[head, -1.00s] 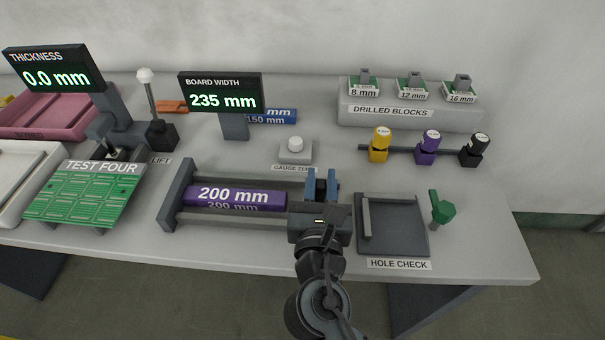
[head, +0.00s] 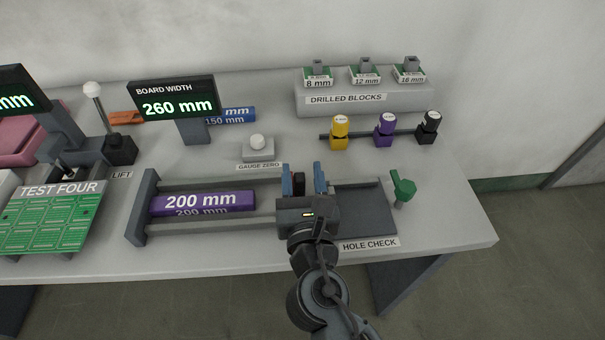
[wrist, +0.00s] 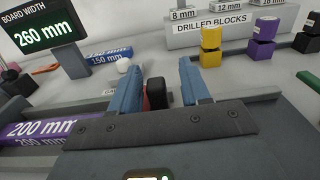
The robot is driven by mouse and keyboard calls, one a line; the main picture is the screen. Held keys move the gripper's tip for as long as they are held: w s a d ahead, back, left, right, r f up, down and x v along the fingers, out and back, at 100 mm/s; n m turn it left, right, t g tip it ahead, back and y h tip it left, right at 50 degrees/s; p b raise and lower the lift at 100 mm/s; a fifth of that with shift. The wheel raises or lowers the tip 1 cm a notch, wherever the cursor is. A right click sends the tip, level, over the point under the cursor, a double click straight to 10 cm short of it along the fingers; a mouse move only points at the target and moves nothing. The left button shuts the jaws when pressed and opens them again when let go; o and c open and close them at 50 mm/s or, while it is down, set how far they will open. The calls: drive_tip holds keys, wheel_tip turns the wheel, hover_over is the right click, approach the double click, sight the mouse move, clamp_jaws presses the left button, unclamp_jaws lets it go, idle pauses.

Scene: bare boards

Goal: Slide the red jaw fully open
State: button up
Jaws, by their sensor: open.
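The board width gauge lies along the bench front: a left end block (head: 140,208), two grey rails (head: 225,225) and a purple 200 mm bar (head: 203,203) between them. A little red of the jaw (wrist: 147,103) shows beside a black knob (wrist: 158,92) in the wrist view; the rest of the jaw is hidden behind my gripper. My gripper (head: 303,172) is open, its blue fingers standing either side of the knob, near the right end of the rails. I cannot tell whether a finger touches it. The board width display (head: 178,105) reads 260 mm.
The hole check plate (head: 365,215) and green plug (head: 403,190) are close to the right. The gauge zero button (head: 258,143) is behind. Yellow (head: 340,130), purple and black plugs stand at the back right, before the drilled blocks (head: 365,100).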

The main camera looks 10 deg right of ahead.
drive_tip(key=s+b, duration=0.1)
drive_tip(key=s, duration=0.6)
drive_tip(key=shift+s+a, duration=0.1)
drive_tip(key=shift+s, duration=0.25)
